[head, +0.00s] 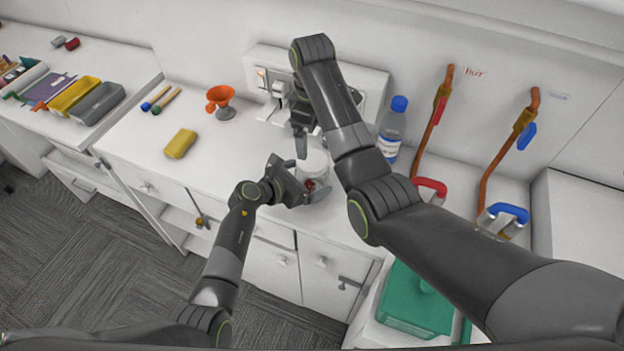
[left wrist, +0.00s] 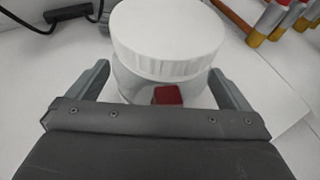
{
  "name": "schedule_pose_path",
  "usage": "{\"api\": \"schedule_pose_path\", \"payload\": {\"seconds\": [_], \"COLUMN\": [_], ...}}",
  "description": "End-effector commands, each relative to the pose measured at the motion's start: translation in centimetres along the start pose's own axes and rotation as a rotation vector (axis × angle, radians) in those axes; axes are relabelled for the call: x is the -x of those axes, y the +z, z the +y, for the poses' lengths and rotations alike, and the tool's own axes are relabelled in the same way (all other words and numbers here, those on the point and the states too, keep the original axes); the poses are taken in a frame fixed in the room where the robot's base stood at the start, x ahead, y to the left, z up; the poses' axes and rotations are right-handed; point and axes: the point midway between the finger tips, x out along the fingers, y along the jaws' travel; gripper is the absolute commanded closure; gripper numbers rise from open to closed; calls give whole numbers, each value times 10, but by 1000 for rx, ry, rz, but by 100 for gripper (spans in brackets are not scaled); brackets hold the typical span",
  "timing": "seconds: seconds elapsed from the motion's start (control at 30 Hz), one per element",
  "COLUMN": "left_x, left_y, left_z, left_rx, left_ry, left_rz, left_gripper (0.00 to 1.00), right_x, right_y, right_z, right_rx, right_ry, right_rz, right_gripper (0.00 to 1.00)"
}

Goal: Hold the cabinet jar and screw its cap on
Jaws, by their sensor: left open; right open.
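The clear jar (left wrist: 130,84) stands on the white counter, with a red thing (left wrist: 168,95) showing inside it. A wide white ribbed cap (left wrist: 167,40) sits on its top; I cannot tell how tightly. In the head view the cap (head: 312,163) is partly hidden by my right arm. My left gripper (left wrist: 160,88) is open, with one finger on each side of the jar below the cap; contact is not clear. It also shows in the head view (head: 311,178). My right gripper (head: 301,142) is open, pointing down just left of the cap.
A white machine (head: 265,85) stands behind the jar, and a blue-capped bottle (head: 392,128) to its right. A green bin (head: 415,300) is at lower right. The counter left of the jar is mostly free.

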Motion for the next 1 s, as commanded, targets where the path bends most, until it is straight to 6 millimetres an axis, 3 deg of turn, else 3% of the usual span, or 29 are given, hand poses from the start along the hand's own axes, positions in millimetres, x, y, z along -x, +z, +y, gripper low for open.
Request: {"api": "schedule_pose_path", "payload": {"seconds": [0.2,0.57,1.0], "left_x": [-13,-15,-15], "left_y": [0,0,0], "left_z": [0,0,0], "left_rx": [0,0,0], "left_ry": [0,1,0], "left_rz": [1,1,1], "left_gripper": [0,0,58], "right_x": [0,0,0], "right_y": [0,0,0], "right_z": [0,0,0], "right_rx": [0,0,0], "right_ry": [0,0,0], "right_rz": [0,0,0], "right_gripper": [10,10,10]}}
